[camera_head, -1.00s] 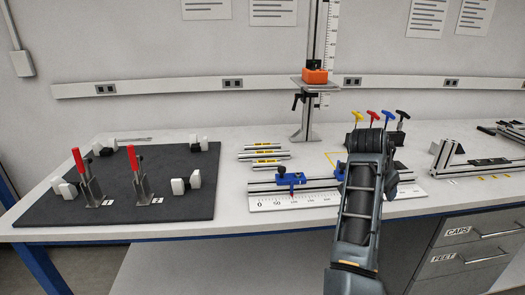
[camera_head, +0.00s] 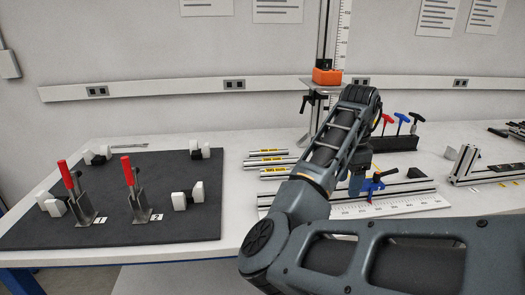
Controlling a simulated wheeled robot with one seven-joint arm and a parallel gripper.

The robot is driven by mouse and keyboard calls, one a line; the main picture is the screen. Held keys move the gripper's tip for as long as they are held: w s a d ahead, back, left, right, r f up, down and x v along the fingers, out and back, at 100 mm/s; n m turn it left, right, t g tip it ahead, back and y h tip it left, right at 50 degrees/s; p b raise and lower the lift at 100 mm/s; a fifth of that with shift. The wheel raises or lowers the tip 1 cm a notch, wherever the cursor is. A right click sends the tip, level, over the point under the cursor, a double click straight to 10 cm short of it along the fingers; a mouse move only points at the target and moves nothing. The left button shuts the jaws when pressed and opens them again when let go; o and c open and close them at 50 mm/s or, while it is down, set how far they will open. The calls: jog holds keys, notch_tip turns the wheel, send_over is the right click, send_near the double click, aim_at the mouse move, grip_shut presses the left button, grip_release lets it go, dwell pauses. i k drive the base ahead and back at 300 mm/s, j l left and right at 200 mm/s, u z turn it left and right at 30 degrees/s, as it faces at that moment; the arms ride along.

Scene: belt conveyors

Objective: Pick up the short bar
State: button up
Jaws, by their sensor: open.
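Several silver bars with yellow labels lie side by side on the white bench. The far bar (camera_head: 267,152) and the longer middle bar (camera_head: 261,162) show most of their length. The nearest bar (camera_head: 273,173) looks the shortest, and its right end is hidden behind my forearm. The labels are too small to read. My gripper (camera_head: 357,187) points down to the right of these bars, near the blue clamp on the measuring rail. It is open, partly hidden by my forearm, and apart from the bars.
A measuring rail (camera_head: 400,187) with a scale and a blue clamp (camera_head: 372,186) lies below my wrist. A dark mat (camera_head: 130,185) with red-handled clamps fills the left. A tool holder (camera_head: 396,143) and an upright post with an orange block (camera_head: 327,76) stand behind.

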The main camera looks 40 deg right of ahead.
aim_at(275, 153)
jog(key=i+l, duration=0.15)
jog(key=i, duration=0.25)
jog(key=i+l, duration=0.15)
jog(key=i, duration=0.25)
jog(key=i+l, duration=0.15)
jog(key=i, duration=0.2)
